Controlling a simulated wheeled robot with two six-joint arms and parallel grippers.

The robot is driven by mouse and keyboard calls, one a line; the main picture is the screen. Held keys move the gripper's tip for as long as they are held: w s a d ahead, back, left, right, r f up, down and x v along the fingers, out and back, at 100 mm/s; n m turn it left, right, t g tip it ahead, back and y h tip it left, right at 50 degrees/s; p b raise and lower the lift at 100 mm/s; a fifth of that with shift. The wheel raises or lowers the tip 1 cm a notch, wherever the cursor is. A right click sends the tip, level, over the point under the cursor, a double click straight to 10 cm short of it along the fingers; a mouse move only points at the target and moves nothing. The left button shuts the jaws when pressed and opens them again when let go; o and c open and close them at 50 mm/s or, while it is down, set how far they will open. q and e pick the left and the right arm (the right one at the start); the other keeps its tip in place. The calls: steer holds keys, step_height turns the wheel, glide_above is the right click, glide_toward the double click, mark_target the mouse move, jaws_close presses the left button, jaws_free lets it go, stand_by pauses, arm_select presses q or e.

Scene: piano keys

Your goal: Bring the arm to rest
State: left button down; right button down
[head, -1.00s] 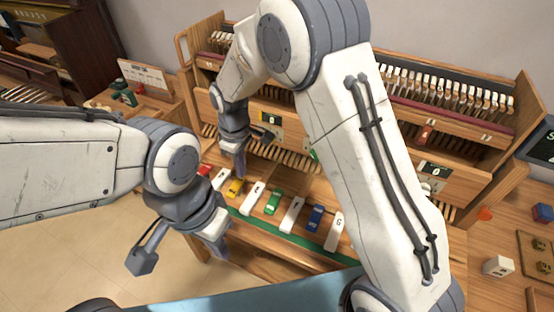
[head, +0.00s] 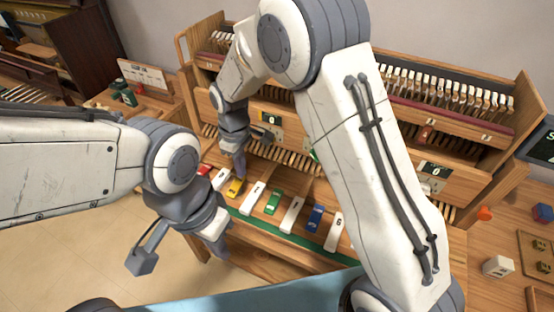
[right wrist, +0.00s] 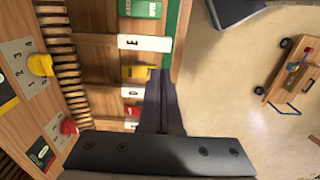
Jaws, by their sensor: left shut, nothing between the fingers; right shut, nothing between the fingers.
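My right gripper (head: 240,176) is shut and empty, pointing down at the near end of the yellow key (head: 236,188). In the right wrist view its closed fingers (right wrist: 161,76) reach the end of the yellow key (right wrist: 136,72), beside the white E key (right wrist: 145,43). I cannot tell whether they touch it. My left gripper (head: 220,250) is shut and empty, hanging in front of the keyboard's near edge. The row also shows a red key (head: 204,170), a green key (head: 273,202), a blue key (head: 315,218) and white keys between them.
The wooden piano frame (head: 500,150) with hammers stands behind the keys. My right upper arm crosses its middle. A lettered white cube (head: 497,266) and a blue block (head: 542,212) lie on the right. Open floor (head: 60,250) is at lower left.

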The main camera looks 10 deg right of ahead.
stand_by(0.3)
steer(key=s+r+m+b, duration=0.1)
steer(key=s+r, duration=0.3)
steer(key=s, duration=0.2)
steer(key=s+r+m, duration=0.1)
steer(key=s+r, duration=0.3)
steer(key=s, duration=0.2)
steer(key=s+d, duration=0.2)
steer(key=s, duration=0.5)
steer(key=s+d+r+m+y, duration=0.1)
steer(key=s+d, duration=0.1)
steer(key=s, duration=0.5)
steer(key=shift+s+d+r+m+b, duration=0.25)
steer(key=shift+d+m+b, duration=0.1)
steer(key=shift+b, duration=0.1)
steer(key=w+a+f+n+b, duration=0.1)
steer(key=w+f, duration=0.2)
steer(key=w, duration=0.5)
steer(key=w+a+f+n+b, duration=0.1)
steer(key=w+a+f, duration=0.1)
steer(key=w, duration=0.7)
steer(key=w+a+f+n+h+b, duration=0.1)
steer(key=w+f+b, duration=0.1)
steer(key=w+f, duration=0.3)
steer(key=w, duration=0.4)
steer(key=shift+w+a+n, duration=0.15)
steer(key=shift+w+n, duration=0.05)
steer(key=shift+n, duration=0.15)
